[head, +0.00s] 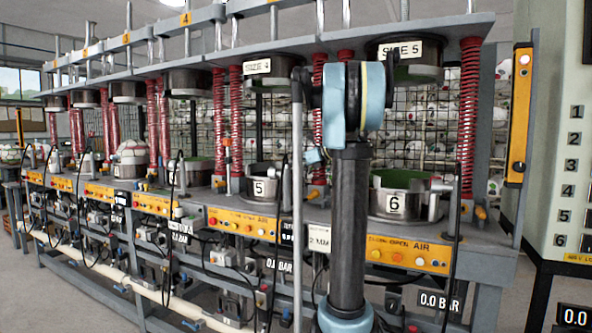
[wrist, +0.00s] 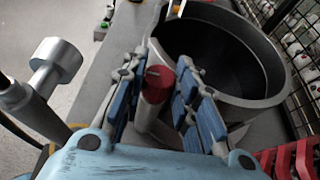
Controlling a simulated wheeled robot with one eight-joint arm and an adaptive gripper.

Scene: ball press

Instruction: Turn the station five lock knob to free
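A red-topped knob (wrist: 158,82) on a pale grey body stands beside a round metal pot (wrist: 262,92) in the wrist view. I take it for the lock knob, but no marking on it is readable. My gripper (wrist: 160,72) is open, with its blue-padded fingers on either side of the knob. Narrow gaps seem to show between the pads and the knob; contact is hard to judge. In the head view the pot labelled 5 (head: 263,187) stands left of my arm, and my arm hides most of the gripper and the knob.
A grey cylindrical fitting (wrist: 58,62) stands left of the fingers in the wrist view. The pot labelled 6 (head: 396,204) is right of my arm. Red springs (head: 469,115) and wire mesh (head: 428,110) stand behind. Orange control panels (head: 408,254) run along the front.

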